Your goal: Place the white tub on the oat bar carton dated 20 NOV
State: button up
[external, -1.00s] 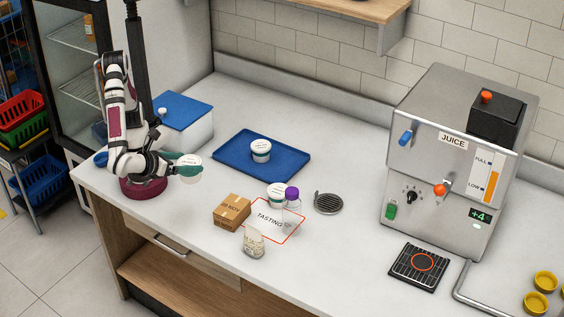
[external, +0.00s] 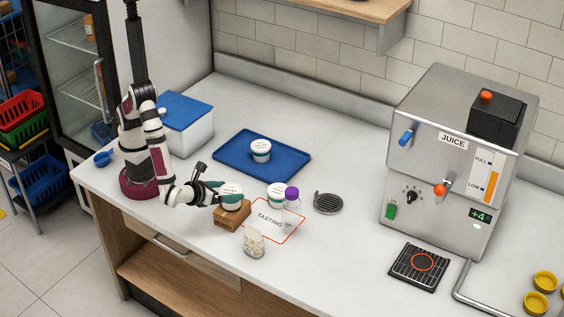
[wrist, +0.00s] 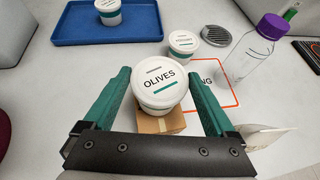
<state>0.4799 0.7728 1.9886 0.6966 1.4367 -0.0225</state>
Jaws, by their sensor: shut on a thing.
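A white tub with a lid reading OLIVES and a green band (external: 231,190) is held upright between the fingers of my gripper (wrist: 158,80). In the wrist view the tub (wrist: 159,84) sits between the two green fingers, which are shut on it. The brown carton (external: 229,219) is directly under the tub, and its front part shows below the tub in the wrist view (wrist: 161,123). I cannot tell whether the tub's base touches the carton top. The carton's date is too small to read now.
A second white tub (external: 277,195) stands beside a purple-capped bottle (external: 292,196) at the TASTING mat (external: 262,220). Another tub (external: 261,149) stands on the blue tray (external: 290,166). A pale container (external: 253,243) stands in front of the carton.

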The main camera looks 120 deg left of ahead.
jog(key=shift+f, duration=0.3)
jog(key=o, duration=1.2)
jog(key=shift+f, duration=0.1)
jog(key=v, duration=1.1)
jog(key=s+a+r+n+g+h, duration=0.4)
jog(key=s+a+r+n, duration=0.3)
jog(key=s+a, duration=0.15)
jog(key=s+n+h, duration=0.2)
jog(key=s, duration=0.2)
jog(key=s+a+n+t+h, duration=0.1)
jog(key=s+n+h, duration=0.1)
jog(key=s+n, duration=0.1)
jog(key=s+n+h, duration=0.2)
jog(key=s, duration=0.3)
jog(key=shift+s+a+r+n+t, duration=0.3)
jog(key=shift+s+a, duration=0.05)
